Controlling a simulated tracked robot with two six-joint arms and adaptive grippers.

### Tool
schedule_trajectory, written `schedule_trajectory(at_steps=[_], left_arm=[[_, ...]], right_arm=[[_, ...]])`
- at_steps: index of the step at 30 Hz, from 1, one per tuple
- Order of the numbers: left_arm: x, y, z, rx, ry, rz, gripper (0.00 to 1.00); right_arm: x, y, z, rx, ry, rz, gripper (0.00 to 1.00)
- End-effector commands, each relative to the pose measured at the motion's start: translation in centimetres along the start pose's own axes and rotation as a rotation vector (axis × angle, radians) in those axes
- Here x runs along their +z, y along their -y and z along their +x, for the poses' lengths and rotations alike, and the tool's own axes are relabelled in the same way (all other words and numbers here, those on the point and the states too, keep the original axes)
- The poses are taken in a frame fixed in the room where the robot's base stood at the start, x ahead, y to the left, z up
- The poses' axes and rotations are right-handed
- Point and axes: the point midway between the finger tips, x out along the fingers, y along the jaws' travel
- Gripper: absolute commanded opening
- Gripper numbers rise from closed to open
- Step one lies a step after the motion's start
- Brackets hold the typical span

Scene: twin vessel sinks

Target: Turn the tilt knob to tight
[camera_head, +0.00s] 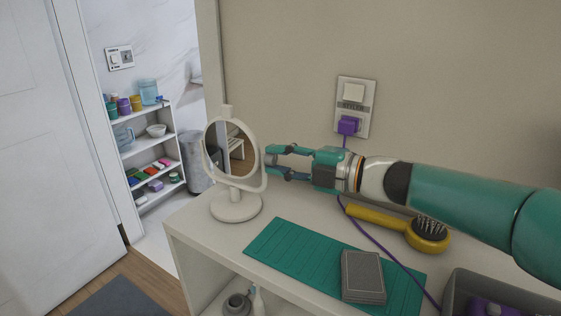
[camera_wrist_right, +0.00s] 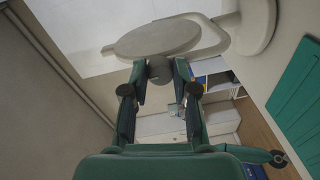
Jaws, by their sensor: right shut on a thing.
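A round tilting mirror (camera_head: 232,150) in a pale frame stands upright on its round base (camera_head: 236,206) at the left end of the counter. Its tilt knob (camera_wrist_right: 160,68) is a small grey round piece at the side of the frame, seen in the right wrist view. My right gripper (camera_head: 268,160) reaches in from the right at the mirror's right side. Its fingers are shut on the knob, which also shows between the fingertips in the wrist view. The knob's marking cannot be read. My left gripper is not in view.
A green mat (camera_head: 300,262) with a grey box (camera_head: 362,276) lies in front. A yellow hairbrush (camera_head: 400,228) and a purple cord lie under my right arm. A grey bin (camera_head: 500,288) stands at the right. The counter's left edge is close to the mirror base.

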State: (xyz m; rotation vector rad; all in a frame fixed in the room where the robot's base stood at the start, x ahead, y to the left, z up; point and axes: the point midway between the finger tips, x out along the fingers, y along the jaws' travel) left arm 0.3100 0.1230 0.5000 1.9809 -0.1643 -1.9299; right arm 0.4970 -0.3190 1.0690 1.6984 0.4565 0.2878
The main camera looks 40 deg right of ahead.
Motion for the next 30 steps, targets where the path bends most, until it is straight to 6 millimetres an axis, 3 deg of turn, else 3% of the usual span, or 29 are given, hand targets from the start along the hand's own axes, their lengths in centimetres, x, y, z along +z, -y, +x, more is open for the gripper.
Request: schedule_trajectory(at_steps=[5,6,10,22,30], left_arm=[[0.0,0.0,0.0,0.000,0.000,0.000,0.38],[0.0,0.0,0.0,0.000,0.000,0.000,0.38],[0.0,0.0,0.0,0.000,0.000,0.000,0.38],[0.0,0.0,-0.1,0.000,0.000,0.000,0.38],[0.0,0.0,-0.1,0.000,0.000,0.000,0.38]], right_arm=[[-0.1,0.4,0.1,-0.008,-0.004,0.001,0.00],[-0.1,0.4,0.1,-0.008,-0.005,0.001,0.33],[-0.1,0.3,0.1,-0.007,-0.004,0.002,0.53],[0.0,0.1,-0.4,-0.002,0.000,0.001,0.53],[0.2,0.1,-4.4,-0.002,0.006,0.001,0.53]])
